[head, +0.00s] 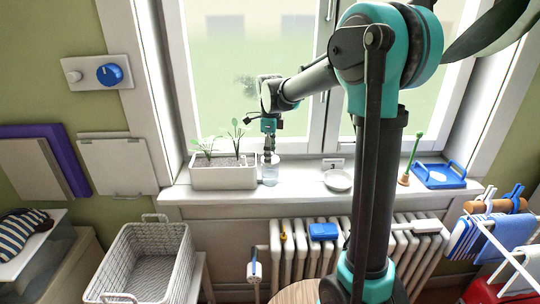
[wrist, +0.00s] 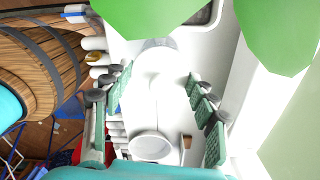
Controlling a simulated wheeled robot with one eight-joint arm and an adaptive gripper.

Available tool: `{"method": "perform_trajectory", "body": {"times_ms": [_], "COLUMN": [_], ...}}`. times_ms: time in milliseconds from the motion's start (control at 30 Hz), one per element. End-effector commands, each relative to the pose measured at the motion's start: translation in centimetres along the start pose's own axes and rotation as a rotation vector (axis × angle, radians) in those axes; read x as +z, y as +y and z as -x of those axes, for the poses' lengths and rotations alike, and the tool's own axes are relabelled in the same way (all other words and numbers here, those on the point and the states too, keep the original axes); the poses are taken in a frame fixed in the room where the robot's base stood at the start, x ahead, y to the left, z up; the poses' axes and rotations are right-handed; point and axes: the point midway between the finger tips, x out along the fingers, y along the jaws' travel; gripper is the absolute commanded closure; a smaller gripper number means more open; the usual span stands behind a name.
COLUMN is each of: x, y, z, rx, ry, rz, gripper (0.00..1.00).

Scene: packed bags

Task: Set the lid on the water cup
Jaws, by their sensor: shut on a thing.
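The water cup (head: 270,176) is clear and stands on the white windowsill, just right of the planter. My gripper (head: 269,154) points down directly over the cup, its fingertips close to the rim. In the wrist view my gripper (wrist: 158,78) has its two green padded fingers on either side of a pale gap. It is shut on the lid, whose outline is hard to make out against the white sill. A faint round shape (wrist: 158,46) shows just past the fingertips. I cannot tell whether the lid touches the cup.
A white planter (head: 222,178) with seedlings stands close on the cup's left. To the right are a white round dish (head: 338,181), a small numbered card, a green-handled tool (head: 411,160) and a blue tray (head: 438,177). The window stands behind; the radiator (head: 300,262) is below.

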Motion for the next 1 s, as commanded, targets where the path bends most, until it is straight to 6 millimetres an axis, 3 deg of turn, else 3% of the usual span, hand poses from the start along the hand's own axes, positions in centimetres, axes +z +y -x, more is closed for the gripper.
{"method": "perform_trajectory", "body": {"times_ms": [1000], "x": [0.0], "y": [0.0], "z": [-1.6], "rx": [0.0], "ry": [0.0], "rz": [0.0], "gripper": [0.62]}}
